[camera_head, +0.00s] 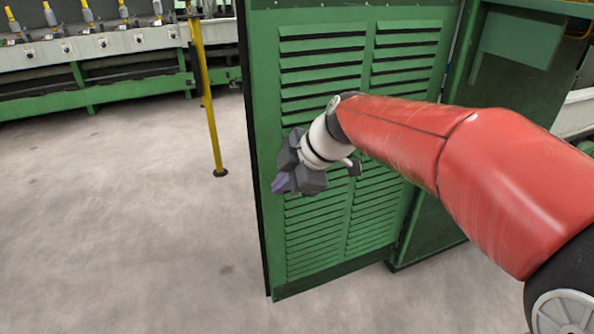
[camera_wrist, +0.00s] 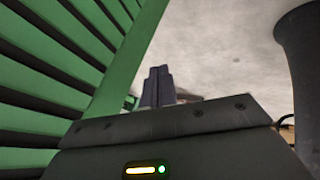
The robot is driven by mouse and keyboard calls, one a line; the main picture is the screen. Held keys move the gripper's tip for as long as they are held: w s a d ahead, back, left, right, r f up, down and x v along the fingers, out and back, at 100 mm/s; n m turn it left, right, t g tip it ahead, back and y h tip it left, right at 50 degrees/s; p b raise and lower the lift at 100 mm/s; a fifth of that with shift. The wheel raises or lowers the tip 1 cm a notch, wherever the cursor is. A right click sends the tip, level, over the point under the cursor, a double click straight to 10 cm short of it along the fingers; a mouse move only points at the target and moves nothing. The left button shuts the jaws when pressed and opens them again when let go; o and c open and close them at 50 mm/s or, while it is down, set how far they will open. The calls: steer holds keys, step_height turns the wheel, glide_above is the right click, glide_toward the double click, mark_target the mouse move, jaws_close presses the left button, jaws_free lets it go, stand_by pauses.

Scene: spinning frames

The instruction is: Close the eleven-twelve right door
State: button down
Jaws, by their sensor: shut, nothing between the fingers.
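The green louvred door (camera_head: 262,150) stands open in the head view, swung out from the green machine cabinet at the right. Its left edge is the free one, and two columns of slats cover its face. My gripper (camera_head: 281,184) is in front of the door's face, near its left edge at mid height. In the wrist view the door's slats (camera_wrist: 50,65) fill the left side. There my gripper's fingers (camera_wrist: 156,86) are together and empty, beside the door's edge. I cannot tell whether the gripper touches the door.
A yellow post (camera_head: 210,100) stands on the floor left of the door. A spinning frame (camera_head: 95,60) with several yellow bobbins runs along the back left. The cabinet body (camera_head: 435,230) is behind my arm on the right. The grey floor (camera_head: 110,220) at left is clear.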

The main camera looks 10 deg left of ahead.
mark_target(265, 183)
steer(key=shift+w+a+r, duration=0.1)
steer(key=shift+w+a, duration=0.35)
steer(key=shift+w, duration=0.35)
steer(key=shift+w+a+r, duration=0.1)
steer(key=shift+w+a, duration=0.35)
steer(key=shift+w, duration=0.3)
